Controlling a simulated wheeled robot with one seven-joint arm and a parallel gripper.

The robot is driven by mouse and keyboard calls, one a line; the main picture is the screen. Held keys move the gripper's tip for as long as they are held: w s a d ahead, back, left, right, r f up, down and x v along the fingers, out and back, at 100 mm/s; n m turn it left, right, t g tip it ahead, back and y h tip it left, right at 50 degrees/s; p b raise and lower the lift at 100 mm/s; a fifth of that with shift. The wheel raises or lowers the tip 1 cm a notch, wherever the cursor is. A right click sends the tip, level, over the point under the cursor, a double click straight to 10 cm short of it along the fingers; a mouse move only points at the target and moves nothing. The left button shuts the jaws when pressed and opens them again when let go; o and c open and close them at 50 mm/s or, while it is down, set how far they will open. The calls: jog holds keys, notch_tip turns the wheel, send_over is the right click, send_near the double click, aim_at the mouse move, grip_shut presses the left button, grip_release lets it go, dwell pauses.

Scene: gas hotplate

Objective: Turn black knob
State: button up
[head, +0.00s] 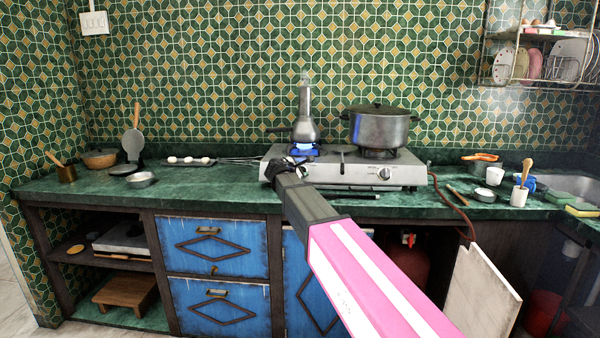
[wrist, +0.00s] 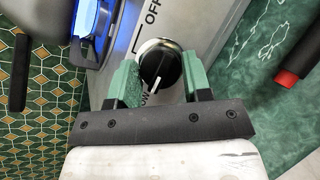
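The black knob (wrist: 160,68) has a silver ring and sits on the stove's front panel, with a white mark on its face pointing toward the partly hidden "LOW" lettering. "OFF" is printed on its other side. My gripper (wrist: 160,74) has its two green fingers on either side of the knob, close against it, and appears shut on it. In the head view my gripper (head: 284,168) is at the left front of the gas hotplate (head: 345,170) and hides this knob. A blue flame (head: 304,149) burns at the left burner and also shows in the wrist view (wrist: 86,22).
A second knob (head: 384,174) is on the right of the panel. A tall metal pot (head: 305,128) stands over the lit burner and a lidded pot (head: 379,128) on the right one. A red-tipped dark rod (wrist: 290,76) lies on the green counter (head: 225,190) before the stove.

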jog(key=c, duration=0.4)
jog(key=shift+o, duration=0.2)
jog(key=m+g, duration=0.2)
jog(key=m, duration=0.3)
jog(key=shift+r, duration=0.15)
jog(key=shift+m+g+y, duration=0.4)
jog(key=shift+m+g, duration=0.7)
jog(key=shift+m, duration=0.8)
jog(key=o, duration=0.9)
jog(key=shift+r, duration=0.1)
jog(key=v, duration=1)
jog(key=shift+s+a, duration=0.2)
jog(key=shift+s, duration=0.1)
